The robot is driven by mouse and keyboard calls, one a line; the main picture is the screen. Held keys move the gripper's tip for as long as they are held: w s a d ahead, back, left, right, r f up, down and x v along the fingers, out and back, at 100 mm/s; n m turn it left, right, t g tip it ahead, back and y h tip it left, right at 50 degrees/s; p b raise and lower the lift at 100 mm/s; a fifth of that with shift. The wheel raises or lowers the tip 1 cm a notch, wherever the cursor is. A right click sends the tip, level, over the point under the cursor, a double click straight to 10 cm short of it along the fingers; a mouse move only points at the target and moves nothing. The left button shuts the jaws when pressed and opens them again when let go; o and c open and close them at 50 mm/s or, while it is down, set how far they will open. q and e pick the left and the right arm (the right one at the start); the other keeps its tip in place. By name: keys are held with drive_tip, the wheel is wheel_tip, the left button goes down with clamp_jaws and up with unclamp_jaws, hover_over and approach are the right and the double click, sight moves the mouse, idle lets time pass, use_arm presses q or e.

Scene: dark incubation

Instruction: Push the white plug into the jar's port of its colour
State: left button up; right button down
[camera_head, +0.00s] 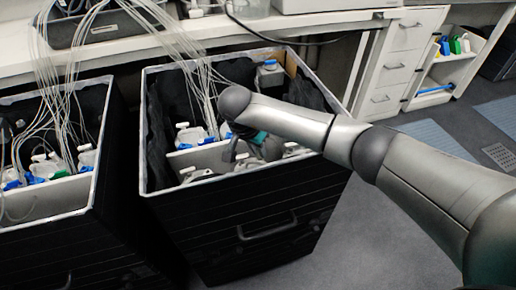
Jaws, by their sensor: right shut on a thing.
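My right arm reaches in from the right over the middle black box. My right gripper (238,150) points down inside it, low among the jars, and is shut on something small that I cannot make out. I cannot pick out the white plug for certain. White-topped jars (190,136) with blue parts stand behind and left of the gripper. More pale jar tops (193,174) show along the near side, and others are partly hidden by my wrist. Port colours are too small to tell. My left gripper is out of view.
The black box (250,218) has a pale rim and dark lining. A blue-capped bottle (269,75) stands in its far right corner. Thin tubes (190,50) hang into it from the bench (205,32). A second box (47,213) with jars stands left. Floor is clear at right.

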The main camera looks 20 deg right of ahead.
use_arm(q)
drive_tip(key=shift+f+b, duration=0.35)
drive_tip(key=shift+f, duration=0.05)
use_arm(e)
drive_tip(key=shift+f, duration=0.5)
drive_tip(key=c, duration=0.8)
unclamp_jaws()
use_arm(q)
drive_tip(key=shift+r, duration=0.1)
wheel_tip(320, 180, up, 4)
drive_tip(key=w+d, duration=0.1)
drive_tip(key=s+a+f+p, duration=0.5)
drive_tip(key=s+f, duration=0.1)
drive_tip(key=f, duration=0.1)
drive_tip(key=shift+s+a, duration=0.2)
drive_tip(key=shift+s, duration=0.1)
use_arm(e)
drive_tip(key=shift+v, duration=7.65)
